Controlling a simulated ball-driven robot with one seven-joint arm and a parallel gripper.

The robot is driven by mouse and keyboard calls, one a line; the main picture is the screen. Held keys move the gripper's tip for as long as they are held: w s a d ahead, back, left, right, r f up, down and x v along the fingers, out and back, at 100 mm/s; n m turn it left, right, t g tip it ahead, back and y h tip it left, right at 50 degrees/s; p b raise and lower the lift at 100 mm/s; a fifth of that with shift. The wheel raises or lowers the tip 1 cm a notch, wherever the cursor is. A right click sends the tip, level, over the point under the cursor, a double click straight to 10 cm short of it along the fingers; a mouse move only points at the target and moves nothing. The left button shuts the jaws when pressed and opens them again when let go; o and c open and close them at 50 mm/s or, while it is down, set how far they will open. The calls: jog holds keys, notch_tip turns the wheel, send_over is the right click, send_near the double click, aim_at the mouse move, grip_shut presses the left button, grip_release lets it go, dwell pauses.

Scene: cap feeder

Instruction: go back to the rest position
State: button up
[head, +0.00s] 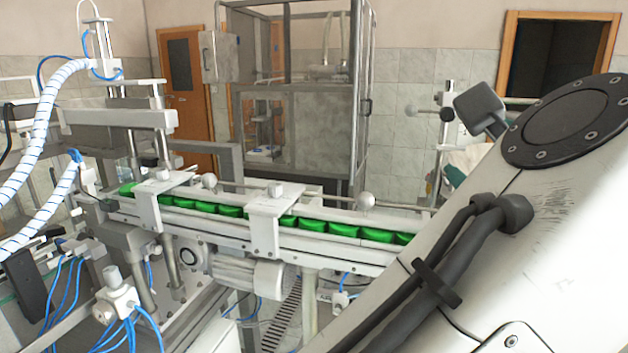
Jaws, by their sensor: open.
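My arm fills the right side and lower right of the head view, with dark cables along it. My gripper is not in view. Green caps (313,225) sit in a row in the channel of a white conveyor rail (225,227) that runs from the left toward the lower right. My arm covers the right end of the row.
Two white brackets (265,222) straddle the rail. A motor (248,270) hangs below it. At left stand frame posts (165,265) with white and blue hoses (42,120). A glass-walled cabinet (300,100) stands behind, with wooden doors (187,85) at the back.

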jog(key=s+d+f+n+g, duration=0.1)
jog(key=d+f+n+g, duration=0.2)
jog(key=f+n, duration=0.55)
jog(key=s+d+f+n+g, duration=0.2)
jog(key=d+f+n, duration=0.15)
jog(key=f, duration=1.05)
jog(key=s+d+f+n+g, duration=0.1)
jog(key=d+f+n+g, duration=0.15)
jog(key=f+n, duration=0.65)
jog(key=s+f+n+g+y+b, duration=0.1)
jog(key=s+f+n+g, duration=0.3)
jog(key=s+f, duration=2.2)
jog(key=g+y, duration=0.1)
jog(key=g, duration=0.4)
jog(key=shift+f, duration=0.4)
